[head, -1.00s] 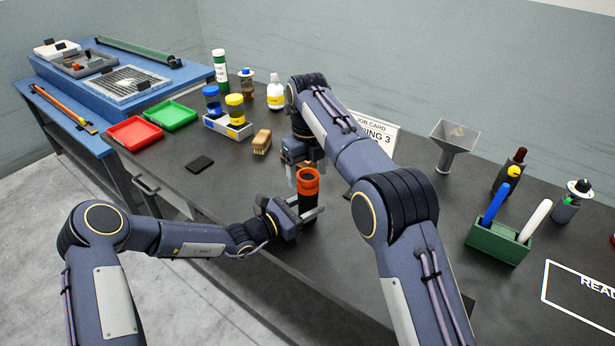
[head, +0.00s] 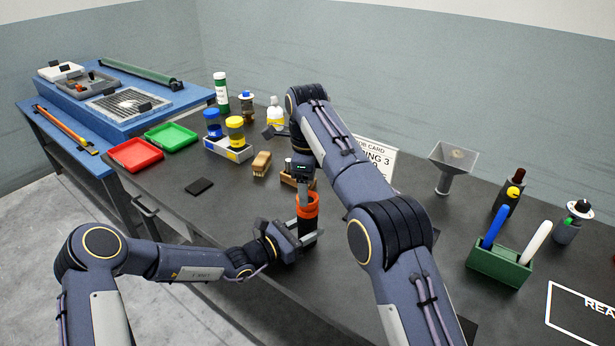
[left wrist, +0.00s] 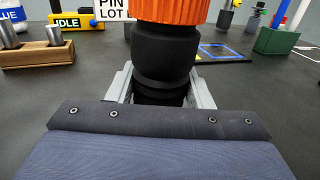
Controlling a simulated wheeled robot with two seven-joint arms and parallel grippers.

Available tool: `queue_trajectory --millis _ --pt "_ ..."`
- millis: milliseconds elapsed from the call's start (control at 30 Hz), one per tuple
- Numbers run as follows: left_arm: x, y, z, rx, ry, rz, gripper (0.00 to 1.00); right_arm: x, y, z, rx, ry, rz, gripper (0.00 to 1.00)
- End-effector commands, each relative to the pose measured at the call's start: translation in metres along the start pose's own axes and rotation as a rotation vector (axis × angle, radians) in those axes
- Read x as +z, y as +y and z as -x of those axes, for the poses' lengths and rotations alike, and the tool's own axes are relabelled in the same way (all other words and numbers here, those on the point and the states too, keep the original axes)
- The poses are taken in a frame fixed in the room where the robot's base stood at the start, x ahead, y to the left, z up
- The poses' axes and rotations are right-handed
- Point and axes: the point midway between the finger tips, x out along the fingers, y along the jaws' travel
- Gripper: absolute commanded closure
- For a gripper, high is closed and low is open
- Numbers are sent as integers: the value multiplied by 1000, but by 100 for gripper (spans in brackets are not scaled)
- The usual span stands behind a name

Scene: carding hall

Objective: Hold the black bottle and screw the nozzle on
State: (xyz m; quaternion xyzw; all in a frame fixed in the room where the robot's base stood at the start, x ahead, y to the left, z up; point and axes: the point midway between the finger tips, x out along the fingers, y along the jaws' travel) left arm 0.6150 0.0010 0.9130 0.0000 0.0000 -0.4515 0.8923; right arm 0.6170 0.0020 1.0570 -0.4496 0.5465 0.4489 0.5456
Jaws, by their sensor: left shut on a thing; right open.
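The black bottle (head: 308,230) stands upright near the front edge of the dark table, with an orange ring-shaped part (head: 311,209) at its top. My left gripper (head: 306,241) is shut around its lower body. The left wrist view shows the black body (left wrist: 165,60) between the jaws and the orange part (left wrist: 172,10) cut off by the top edge. My right gripper (head: 303,193) is open, pointing down at the orange part's top; its fingers are partly hidden, and I cannot tell whether they touch. I cannot make out a separate nozzle.
A wooden block (head: 287,181) with metal cylinders stands just behind the bottle, and a brush (head: 261,164) lies left of it. A funnel (head: 450,165) and a green pen holder (head: 500,259) stand to the right. A black pad (head: 199,186) lies left, with bare table around it.

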Motion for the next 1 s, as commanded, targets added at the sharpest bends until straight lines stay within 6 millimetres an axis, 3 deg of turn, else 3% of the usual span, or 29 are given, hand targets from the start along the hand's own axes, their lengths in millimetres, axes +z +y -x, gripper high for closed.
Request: queue_trajectory --millis 1000 --pt "0 0 0 0 0 0 100 0 0 16 0 1 2651 34"
